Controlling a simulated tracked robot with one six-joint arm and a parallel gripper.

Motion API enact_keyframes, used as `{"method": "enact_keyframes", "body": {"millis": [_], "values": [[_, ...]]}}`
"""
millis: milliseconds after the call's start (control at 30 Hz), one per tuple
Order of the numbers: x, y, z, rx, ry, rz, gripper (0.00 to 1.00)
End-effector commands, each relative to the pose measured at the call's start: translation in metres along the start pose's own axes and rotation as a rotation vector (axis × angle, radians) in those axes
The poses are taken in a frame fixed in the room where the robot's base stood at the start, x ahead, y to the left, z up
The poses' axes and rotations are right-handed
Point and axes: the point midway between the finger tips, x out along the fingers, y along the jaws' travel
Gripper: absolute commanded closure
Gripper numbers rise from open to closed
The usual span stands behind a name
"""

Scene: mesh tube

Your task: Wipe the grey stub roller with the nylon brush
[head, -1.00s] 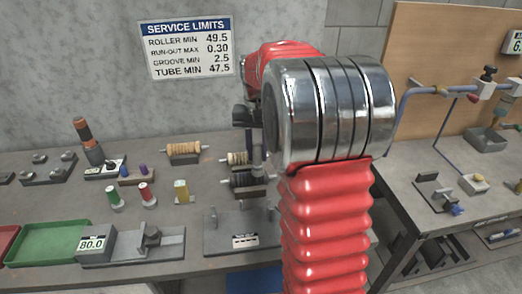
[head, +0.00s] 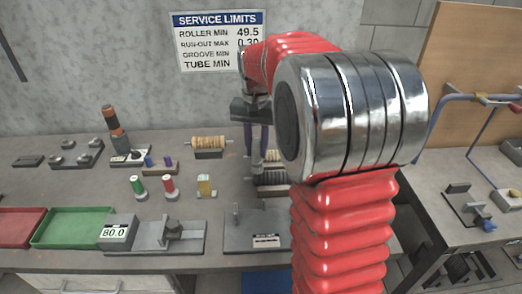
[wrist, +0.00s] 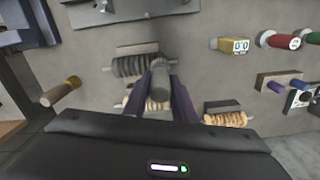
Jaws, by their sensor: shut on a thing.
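My gripper (head: 264,152) hangs over the back of the bench in the head view, partly hidden by my arm. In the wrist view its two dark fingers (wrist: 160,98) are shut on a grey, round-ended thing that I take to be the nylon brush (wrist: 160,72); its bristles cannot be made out. A dark grey ribbed roller, which I take to be the grey stub roller (wrist: 134,66), lies in a holder beside the held thing in the wrist view. It shows partly hidden in the head view (head: 270,181). I cannot tell whether brush and roller touch.
A tan wound roller (head: 208,143) sits in its holder to the left. Another tan roller (wrist: 154,104) is partly hidden behind the fingers. Red and green spools, a yellow block (head: 206,186), a gauge (head: 117,234) and a green tray (head: 72,228) stand farther left.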

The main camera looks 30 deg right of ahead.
Motion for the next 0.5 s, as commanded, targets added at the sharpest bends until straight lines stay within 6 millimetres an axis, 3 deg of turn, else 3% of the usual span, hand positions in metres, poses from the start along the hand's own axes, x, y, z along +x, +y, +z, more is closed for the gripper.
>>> {"method": "enact_keyframes", "body": {"millis": [500], "values": [[-0.049,-0.001,0.000,-0.003,0.006,-0.002,1.00]]}}
